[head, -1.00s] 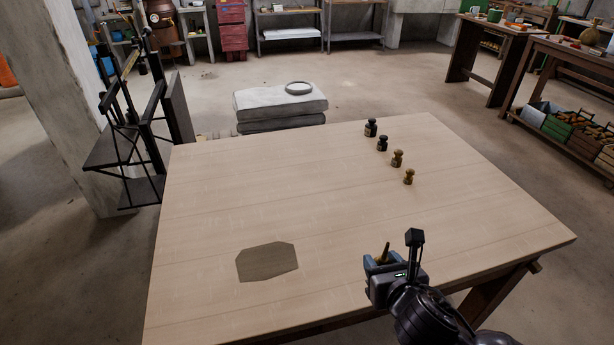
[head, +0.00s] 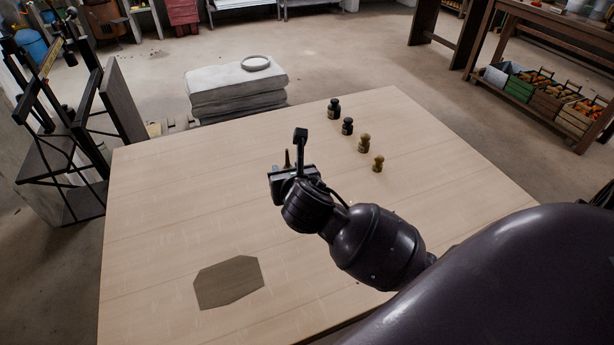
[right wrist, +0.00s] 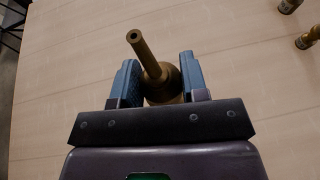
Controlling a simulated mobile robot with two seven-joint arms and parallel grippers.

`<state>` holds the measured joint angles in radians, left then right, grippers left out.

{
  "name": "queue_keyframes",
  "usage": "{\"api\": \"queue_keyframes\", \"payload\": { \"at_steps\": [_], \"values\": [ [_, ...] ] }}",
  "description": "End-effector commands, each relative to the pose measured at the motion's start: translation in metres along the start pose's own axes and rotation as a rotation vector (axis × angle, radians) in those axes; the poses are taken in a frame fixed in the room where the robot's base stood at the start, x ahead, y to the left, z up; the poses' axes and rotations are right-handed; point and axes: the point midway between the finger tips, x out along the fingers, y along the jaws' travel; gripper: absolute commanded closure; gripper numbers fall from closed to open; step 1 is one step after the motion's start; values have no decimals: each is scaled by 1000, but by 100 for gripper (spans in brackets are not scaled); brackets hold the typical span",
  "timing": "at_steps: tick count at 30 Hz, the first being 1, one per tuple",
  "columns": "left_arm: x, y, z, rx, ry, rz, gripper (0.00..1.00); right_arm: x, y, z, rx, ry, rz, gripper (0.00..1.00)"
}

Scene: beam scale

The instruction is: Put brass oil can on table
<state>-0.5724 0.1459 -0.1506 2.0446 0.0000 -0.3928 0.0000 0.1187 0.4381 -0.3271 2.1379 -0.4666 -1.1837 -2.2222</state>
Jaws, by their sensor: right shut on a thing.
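The brass oil can (right wrist: 164,87) is between the two blue-grey fingers of my right gripper (right wrist: 160,80) in the right wrist view. Its round body is partly hidden by the gripper, and its long spout points up toward the camera. In the head view only the spout tip (head: 287,159) shows above my right gripper (head: 290,173). The gripper is shut on the can over the middle of the wooden table (head: 160,210). Whether the can touches the table top is hidden. My left gripper is not in view.
Several small dark and brass weights (head: 363,143) stand in a row right of the gripper. A dark flat patch (head: 228,282) lies near the table's front. A black beam scale frame (head: 60,150) stands off the left edge.

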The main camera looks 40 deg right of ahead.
Motion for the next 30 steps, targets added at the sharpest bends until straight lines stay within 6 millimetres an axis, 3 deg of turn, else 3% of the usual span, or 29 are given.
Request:
{"api": "queue_keyframes", "payload": {
  "at_steps": [1, 6, 12, 19, 24, 30],
  "values": [
    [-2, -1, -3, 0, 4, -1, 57, 11, -8, 20, 41, -5, -72, 88],
    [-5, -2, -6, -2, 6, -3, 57, 42, -50, 72, 173, 0, -384, 88],
    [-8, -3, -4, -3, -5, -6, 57, 56, -91, 106, 313, 4, -739, 88],
    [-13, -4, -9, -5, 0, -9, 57, 52, -106, 117, 452, 7, -1079, 88],
    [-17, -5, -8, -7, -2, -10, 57, 45, -100, 116, 521, 5, -1251, 88],
    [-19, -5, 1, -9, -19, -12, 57, 40, -92, 110, 555, 1, -1342, 88]
  ]
}}
